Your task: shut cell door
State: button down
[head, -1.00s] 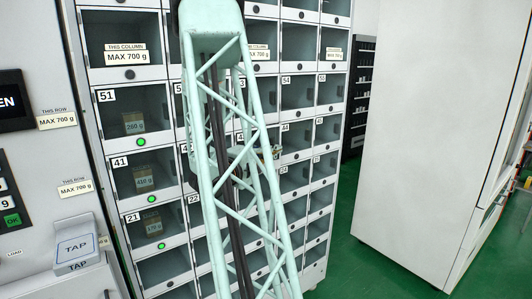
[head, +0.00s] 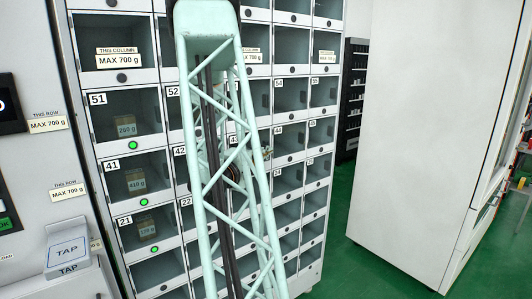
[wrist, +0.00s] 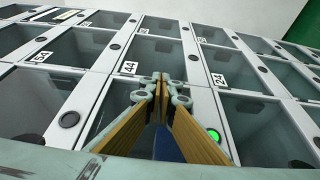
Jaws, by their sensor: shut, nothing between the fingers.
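My gripper (wrist: 160,82) is shut and empty, with two wood-coloured fingers meeting at the tips.
Cells 51 (head: 125,113), 41 (head: 135,180) and 21 (head: 146,228) hold labelled boxes and have green lamps. A TAP reader (head: 66,250) juts out at left. A large white cabinet (head: 430,140) stands at right, with green floor between.

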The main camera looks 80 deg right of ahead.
jog(key=shift+a, duration=0.1)
jog(key=v, duration=1.1)
jog(key=shift+a, duration=0.35)
jog(key=shift+w, duration=0.1)
dwell(0.6)
jog(key=shift+r, duration=0.15)
